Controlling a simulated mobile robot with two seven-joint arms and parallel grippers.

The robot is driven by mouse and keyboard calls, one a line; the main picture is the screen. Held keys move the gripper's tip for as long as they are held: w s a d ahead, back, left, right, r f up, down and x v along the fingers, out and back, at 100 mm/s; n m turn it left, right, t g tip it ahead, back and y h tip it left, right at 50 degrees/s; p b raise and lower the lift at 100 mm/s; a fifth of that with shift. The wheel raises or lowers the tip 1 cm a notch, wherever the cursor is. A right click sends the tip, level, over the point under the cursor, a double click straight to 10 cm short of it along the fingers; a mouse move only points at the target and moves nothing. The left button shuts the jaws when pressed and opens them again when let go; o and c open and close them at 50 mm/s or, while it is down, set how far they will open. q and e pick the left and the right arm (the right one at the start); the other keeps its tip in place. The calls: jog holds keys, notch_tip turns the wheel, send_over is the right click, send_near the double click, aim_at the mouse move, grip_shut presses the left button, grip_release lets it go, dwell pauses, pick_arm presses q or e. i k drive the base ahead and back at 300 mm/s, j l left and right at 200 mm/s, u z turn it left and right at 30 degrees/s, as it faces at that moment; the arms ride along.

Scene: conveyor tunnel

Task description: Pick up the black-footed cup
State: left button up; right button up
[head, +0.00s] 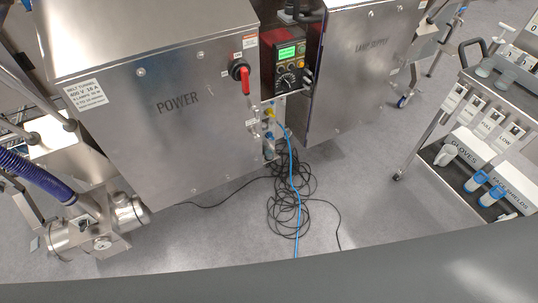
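I cannot make out a black-footed cup in the head view. Neither of my grippers is in view.
A steel POWER cabinet (165,140) and a LAMP SUPPLY cabinet (365,75) flank a control box (290,58). Black cables (300,190) and a blue hose (293,170) lie on the floor. The wheeled cart (425,145) stands right; open floor (375,200) lies before it.

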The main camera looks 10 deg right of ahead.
aim_at(269, 152)
jog(key=i+l, duration=0.5)
jog(key=i+l+u, duration=0.1)
jog(key=i+l, duration=0.85)
jog(key=l, duration=0.25)
